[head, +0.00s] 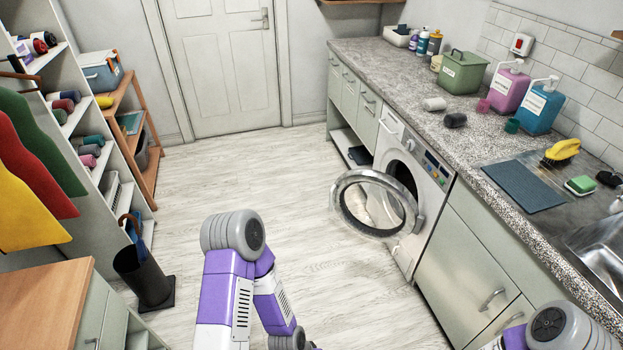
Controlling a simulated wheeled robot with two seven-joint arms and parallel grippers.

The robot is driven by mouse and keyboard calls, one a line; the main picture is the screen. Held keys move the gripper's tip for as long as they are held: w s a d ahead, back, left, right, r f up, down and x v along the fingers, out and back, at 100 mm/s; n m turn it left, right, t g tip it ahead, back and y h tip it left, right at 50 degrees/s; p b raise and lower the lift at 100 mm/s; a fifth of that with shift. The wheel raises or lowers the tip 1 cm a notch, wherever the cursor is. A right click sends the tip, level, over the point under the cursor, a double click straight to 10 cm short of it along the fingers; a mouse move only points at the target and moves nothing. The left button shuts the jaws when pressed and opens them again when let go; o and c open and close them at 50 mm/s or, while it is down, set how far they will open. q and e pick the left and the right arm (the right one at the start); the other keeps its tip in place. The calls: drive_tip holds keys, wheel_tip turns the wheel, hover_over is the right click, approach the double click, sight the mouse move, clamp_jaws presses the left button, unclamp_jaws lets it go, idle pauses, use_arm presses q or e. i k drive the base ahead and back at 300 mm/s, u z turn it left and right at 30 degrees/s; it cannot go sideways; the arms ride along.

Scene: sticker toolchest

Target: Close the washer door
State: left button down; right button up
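The white washer (431,178) stands under the counter at the right of the head view. Its round door (347,181), a grey ring with a clear middle, stands open and swung out into the room. The hinge side appears to be at the right of the opening, next to the cabinet. The drum opening is partly hidden behind the door. My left arm comes up at the bottom centre, and my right arm shows at the bottom right corner. Neither gripper is in view. Nothing of mine touches the door.
The counter (400,75) carries bottles, a green box (462,74) and a dark mat (523,186). Shelves, hanging clothes and an umbrella stand (144,275) line the left. The pale floor (250,175) between is clear. A closed room door (225,65) is at the back.

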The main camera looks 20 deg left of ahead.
sight(411, 222)
drive_tip(key=u, duration=0.55)
drive_tip(key=i, duration=1.35)
drive_tip(key=z, duration=0.05)
